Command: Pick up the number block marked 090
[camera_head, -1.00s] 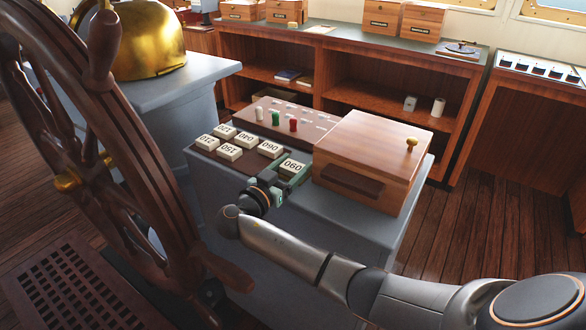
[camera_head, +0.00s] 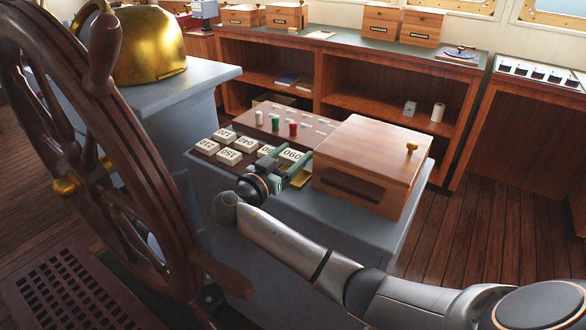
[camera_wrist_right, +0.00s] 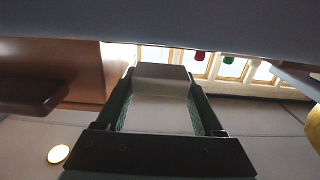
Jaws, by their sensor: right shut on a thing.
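A cream number block (camera_head: 291,155), its digits upside down to me and seeming to read 090, is between the fingers of my right gripper (camera_head: 284,170). It appears raised above the dark wooden rack (camera_head: 246,166). In the right wrist view the block (camera_wrist_right: 160,78) shows as a pale piece between the green finger pads, and the gripper (camera_wrist_right: 160,100) is shut on it. My left gripper is not in view.
Several other number blocks (camera_head: 228,156) stay on the rack to the left. A wooden box (camera_head: 370,160) stands close right of the gripper. A panel with coloured pegs (camera_head: 276,124) lies behind. The ship's wheel (camera_head: 110,150) fills the left.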

